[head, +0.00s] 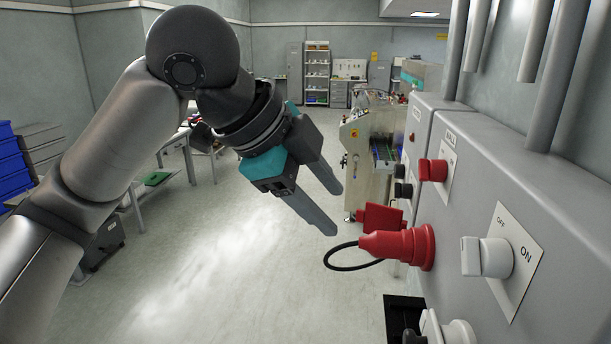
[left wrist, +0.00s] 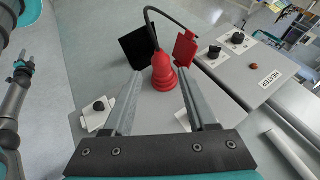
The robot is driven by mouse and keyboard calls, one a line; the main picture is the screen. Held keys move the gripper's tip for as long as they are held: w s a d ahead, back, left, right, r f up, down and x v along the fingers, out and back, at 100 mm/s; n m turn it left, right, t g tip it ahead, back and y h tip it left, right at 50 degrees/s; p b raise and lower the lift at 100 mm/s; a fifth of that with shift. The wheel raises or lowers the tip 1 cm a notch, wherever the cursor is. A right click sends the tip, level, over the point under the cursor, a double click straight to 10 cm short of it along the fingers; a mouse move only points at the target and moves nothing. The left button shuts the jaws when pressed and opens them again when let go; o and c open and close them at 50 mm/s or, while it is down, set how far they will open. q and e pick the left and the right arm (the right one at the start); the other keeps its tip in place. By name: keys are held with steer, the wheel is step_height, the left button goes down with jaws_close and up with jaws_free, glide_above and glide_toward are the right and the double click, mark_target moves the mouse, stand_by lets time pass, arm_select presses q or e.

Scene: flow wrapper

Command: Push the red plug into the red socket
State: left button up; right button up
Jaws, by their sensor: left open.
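The red plug (head: 382,243) points into the red socket (head: 421,247) on the grey panel, its black cable looping from its rear. The two meet with no clear gap, but I cannot tell how deep the plug sits. The socket's red lid (head: 378,217) hangs open beside it. My left gripper (head: 333,211) is open and empty, in the air to the left of the plug and apart from it. In the left wrist view the plug (left wrist: 162,66) shows between and beyond the two fingers.
A white ON/OFF switch (head: 487,257) sticks out right of the socket. A red knob (head: 433,170) is above it, and a black open lid (head: 403,312) is below. Vertical pipes (head: 560,75) rise behind the panel.

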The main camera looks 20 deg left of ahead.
arm_select(q)
steer(key=v, duration=0.5)
stand_by(0.5)
